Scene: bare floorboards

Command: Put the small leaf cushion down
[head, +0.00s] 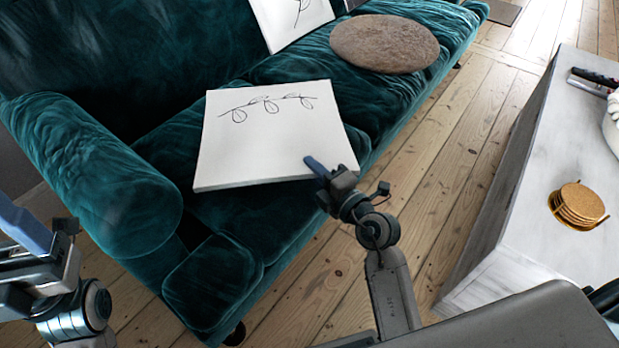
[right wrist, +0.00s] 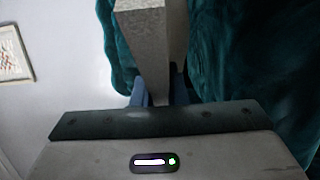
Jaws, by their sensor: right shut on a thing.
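The small leaf cushion (head: 270,145) is a flat white square with a black line drawing of a leafy twig. It is over the near seat of the teal velvet sofa (head: 215,210), its face turned up. My right gripper (head: 318,170) is shut on its near right edge. In the right wrist view the cushion (right wrist: 150,35) shows edge-on between the blue fingers (right wrist: 160,90). I cannot tell whether its underside touches the seat. My left gripper (head: 30,232) is at the lower left, apart from the cushion; only one blue finger shows clearly.
Another white cushion with a line drawing (head: 290,22) leans at the sofa back. A round brown cushion (head: 385,44) lies on the far seat. A pale table (head: 530,215) at right holds cork coasters (head: 578,204) and a remote (head: 590,84). Floorboards (head: 450,150) between are clear.

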